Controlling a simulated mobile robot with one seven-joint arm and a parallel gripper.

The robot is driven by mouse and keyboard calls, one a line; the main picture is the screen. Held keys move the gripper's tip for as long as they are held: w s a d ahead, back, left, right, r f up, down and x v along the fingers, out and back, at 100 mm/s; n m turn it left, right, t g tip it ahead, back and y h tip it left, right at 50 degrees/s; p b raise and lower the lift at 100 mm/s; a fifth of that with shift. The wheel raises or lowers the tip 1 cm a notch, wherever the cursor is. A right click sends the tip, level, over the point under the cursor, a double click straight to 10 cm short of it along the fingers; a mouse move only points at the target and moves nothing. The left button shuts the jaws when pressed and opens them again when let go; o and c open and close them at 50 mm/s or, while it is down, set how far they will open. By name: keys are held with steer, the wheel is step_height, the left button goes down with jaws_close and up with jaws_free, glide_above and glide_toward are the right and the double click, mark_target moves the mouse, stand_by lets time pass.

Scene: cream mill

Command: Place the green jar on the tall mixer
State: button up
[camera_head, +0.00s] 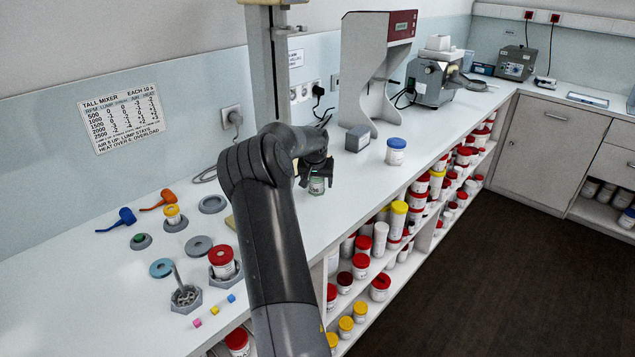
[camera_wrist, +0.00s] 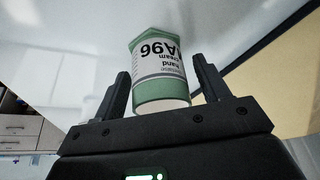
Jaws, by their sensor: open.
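The green jar (camera_head: 317,186) stands on the white counter right below my gripper (camera_head: 316,170). In the wrist view the jar (camera_wrist: 158,75) has green ends and a white label reading A96. It sits between the two open fingers of my gripper (camera_wrist: 165,95), with a gap at the right finger. A tall grey machine (camera_head: 362,65) with a red panel stands farther back on the counter. A tall column (camera_head: 265,70) with a pale top rises behind my arm, nearer. I cannot tell for certain which of these is the tall mixer.
A blue-lidded white jar (camera_head: 396,150) and a small grey box (camera_head: 357,138) stand beyond my gripper. A red-lidded jar (camera_head: 222,262), rings and coloured cubes lie at the left. The counter's front edge runs above shelves of jars. A tall mixer sign (camera_head: 123,118) is on the wall.

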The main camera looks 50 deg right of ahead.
steer(key=v, duration=1.2)
steer(key=shift+r, duration=0.15)
steer(key=s+a+r+n+t+y, duration=0.1)
steer(key=s+a+r+n, duration=0.15)
steer(key=a, duration=0.85)
steer(key=s+a+r+n+y, duration=0.15)
steer(key=a+r, duration=0.25)
steer(key=a, duration=0.6)
steer(key=s+a+r+n+t+y, duration=0.1)
steer(key=s+a+r, duration=0.25)
steer(key=a, duration=0.75)
steer(key=s+a+f+n, duration=0.3)
steer(key=s+a+n, duration=0.2)
steer(key=s+a, duration=1.3)
steer(key=shift+s+a+f+n+t, duration=0.25)
steer(key=shift+a+n+t, duration=0.15)
steer(key=shift+a, duration=0.3)
